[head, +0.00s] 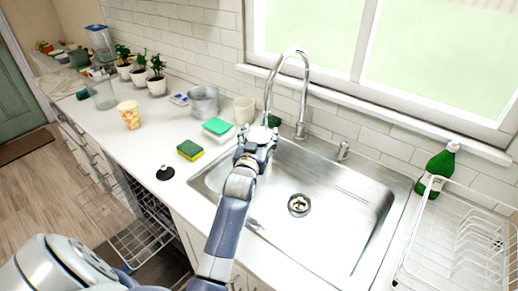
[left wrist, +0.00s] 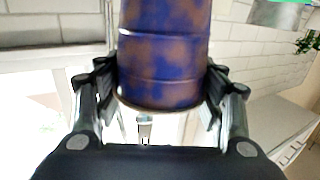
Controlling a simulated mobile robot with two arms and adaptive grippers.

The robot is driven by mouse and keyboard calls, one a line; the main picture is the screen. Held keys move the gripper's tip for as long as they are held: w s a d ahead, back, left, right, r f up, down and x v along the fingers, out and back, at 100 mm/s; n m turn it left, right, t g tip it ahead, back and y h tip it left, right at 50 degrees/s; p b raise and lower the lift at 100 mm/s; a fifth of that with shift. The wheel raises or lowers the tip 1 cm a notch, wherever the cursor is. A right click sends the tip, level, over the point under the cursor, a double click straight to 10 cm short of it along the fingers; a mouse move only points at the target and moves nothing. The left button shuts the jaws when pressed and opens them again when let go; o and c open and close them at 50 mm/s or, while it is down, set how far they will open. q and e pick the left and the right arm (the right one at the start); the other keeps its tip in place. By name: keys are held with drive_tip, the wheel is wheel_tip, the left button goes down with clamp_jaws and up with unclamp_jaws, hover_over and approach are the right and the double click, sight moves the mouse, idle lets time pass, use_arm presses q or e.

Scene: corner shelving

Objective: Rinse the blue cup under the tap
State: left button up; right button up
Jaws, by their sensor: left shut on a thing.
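My left gripper (head: 256,140) is over the left back part of the steel sink (head: 335,195). In the left wrist view my left gripper (left wrist: 160,95) is shut on the blue cup (left wrist: 163,50), which has brownish patches and shows between the two fingers. In the head view the cup is hidden by the gripper and arm. The chrome tap (head: 303,90) arches over the back of the sink, with its spout end just above and behind the gripper. I cannot make out any water stream. My right gripper is not in view.
A green-and-yellow sponge (head: 190,150), a green-topped box (head: 217,128), a white cup (head: 244,110) and a metal pot (head: 204,101) stand left of the sink. A green bottle (head: 437,168) and a white dish rack (head: 460,240) are at right. The sink's middle is clear around the drain (head: 298,205).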

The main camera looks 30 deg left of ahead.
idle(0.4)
use_arm(q)
drive_tip(key=shift+w+d, duration=0.1)
drive_tip(key=shift+d, duration=0.45)
drive_tip(key=shift+s+d+p, duration=0.1)
drive_tip(key=shift+s+p, duration=0.6)
drive_tip(key=shift+s, duration=0.1)
drive_tip(key=p+v, duration=0.1)
drive_tip(key=v, duration=0.1)
drive_tip(key=p+v, duration=0.1)
drive_tip(key=v, duration=0.1)
drive_tip(key=a+p+v, duration=0.1)
drive_tip(key=v, duration=0.1)
drive_tip(key=shift+s+f, duration=0.1)
drive_tip(key=shift+s, duration=0.25)
idle(0.6)
